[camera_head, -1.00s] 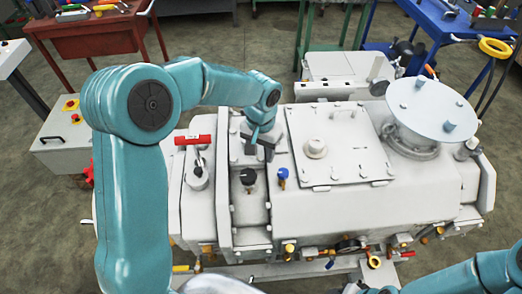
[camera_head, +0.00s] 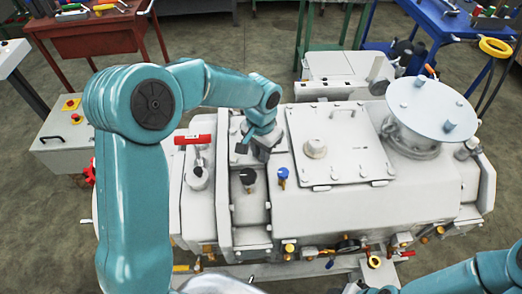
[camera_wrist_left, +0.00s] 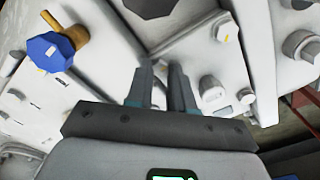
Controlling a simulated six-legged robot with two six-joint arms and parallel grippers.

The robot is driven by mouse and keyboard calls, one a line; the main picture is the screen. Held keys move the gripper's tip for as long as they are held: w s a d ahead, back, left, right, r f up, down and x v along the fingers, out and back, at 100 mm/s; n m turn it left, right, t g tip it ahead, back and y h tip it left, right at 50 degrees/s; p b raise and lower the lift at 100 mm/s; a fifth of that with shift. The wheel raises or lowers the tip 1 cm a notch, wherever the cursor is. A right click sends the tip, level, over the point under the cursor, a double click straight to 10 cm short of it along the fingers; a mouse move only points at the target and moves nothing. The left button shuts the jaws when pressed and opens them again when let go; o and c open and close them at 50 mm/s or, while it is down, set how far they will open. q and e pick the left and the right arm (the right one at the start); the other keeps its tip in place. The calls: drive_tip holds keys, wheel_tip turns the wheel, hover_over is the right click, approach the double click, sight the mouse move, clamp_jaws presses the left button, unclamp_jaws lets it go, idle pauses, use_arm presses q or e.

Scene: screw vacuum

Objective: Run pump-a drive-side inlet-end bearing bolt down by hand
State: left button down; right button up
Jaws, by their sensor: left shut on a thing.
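The pale grey pump (camera_head: 430,203) fills the middle of the head view. My left gripper (camera_head: 248,143) is down at the end housing on the pump's left, beside the flat cover. In the left wrist view its two dark fingers (camera_wrist_left: 162,88) are close together over a pale housing face with bolt heads. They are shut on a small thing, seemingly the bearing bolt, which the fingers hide. A neighbouring bolt head (camera_wrist_left: 211,88) stands just right of the fingers. My right arm shows at the lower right of the head view, but its gripper is out of sight.
A red-handled valve (camera_head: 194,140), a black knob (camera_head: 247,177) and a blue-topped fitting (camera_head: 282,174) stand close to the left gripper. The flat cover (camera_head: 345,150) and a round flange (camera_head: 432,105) lie to the right. Tool tables stand behind.

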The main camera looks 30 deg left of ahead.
use_arm(q)
drive_tip(key=c, duration=1)
unclamp_jaws()
drive_tip(key=shift+r, duration=0.1)
wheel_tip(320, 180, up, 16)
drive_tip(key=shift+r, duration=0.15)
